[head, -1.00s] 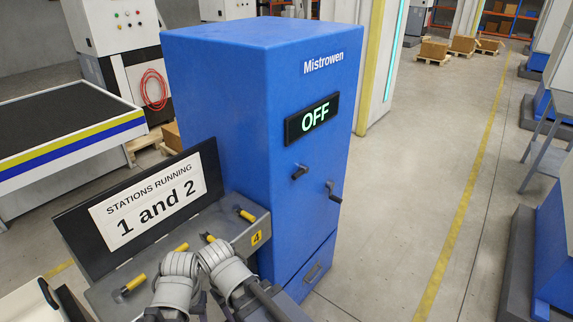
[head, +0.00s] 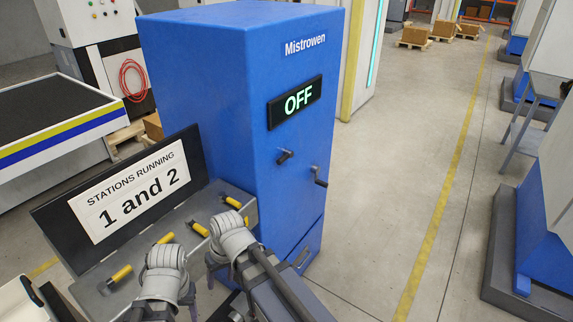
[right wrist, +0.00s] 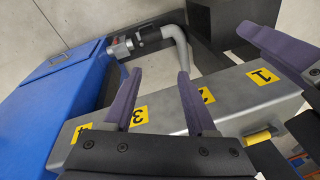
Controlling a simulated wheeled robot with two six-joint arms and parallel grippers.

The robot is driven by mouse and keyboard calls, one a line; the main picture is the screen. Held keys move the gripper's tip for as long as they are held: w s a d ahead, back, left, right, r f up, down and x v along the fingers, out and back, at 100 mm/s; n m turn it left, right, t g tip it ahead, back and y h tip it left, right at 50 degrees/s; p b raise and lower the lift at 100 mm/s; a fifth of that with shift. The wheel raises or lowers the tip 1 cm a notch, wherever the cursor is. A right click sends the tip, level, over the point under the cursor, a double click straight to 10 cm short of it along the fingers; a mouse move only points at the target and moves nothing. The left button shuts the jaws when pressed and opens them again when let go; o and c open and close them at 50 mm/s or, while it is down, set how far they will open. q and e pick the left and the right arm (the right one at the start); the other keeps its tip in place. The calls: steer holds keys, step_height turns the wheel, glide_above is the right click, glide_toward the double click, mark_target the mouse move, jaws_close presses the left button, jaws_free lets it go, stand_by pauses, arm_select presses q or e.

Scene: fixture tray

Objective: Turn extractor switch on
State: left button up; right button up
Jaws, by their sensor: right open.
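The extractor is a tall blue cabinet (head: 200,90) marked Mistrowen; its display (head: 295,101) reads OFF. Two dark handles, a left one (head: 285,156) and a right one (head: 320,177), stick out below the display. My right gripper (right wrist: 160,72) is open and empty above the grey station bench; in the head view its wrist (head: 233,240) hides part of the bench, left of and below the handles. My left wrist (head: 163,265) shows beside it, left; its finger opening is unclear. A purple finger at the right wrist view's upper right seems to be my left gripper (right wrist: 275,45).
The grey bench (right wrist: 235,95) carries number labels and several yellow-handled levers (head: 122,273). A black sign (head: 125,200) reads "Stations running 1 and 2". Open floor (head: 390,200) lies right of the cabinet.

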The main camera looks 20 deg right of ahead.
steer(key=w+d+m+t+y+b, duration=0.2)
steer(key=w+d+m+t+y, duration=0.15)
steer(key=w, duration=0.65)
steer(key=m+t+h+b, duration=0.4)
steer(key=m+t, duration=0.7)
steer(key=m, duration=0.3)
glide_toward(285, 160)
steer(key=shift+b+x, duration=0.6)
steer(key=shift+x, duration=3.85)
steer(key=shift+s, duration=0.1)
jaws_close()
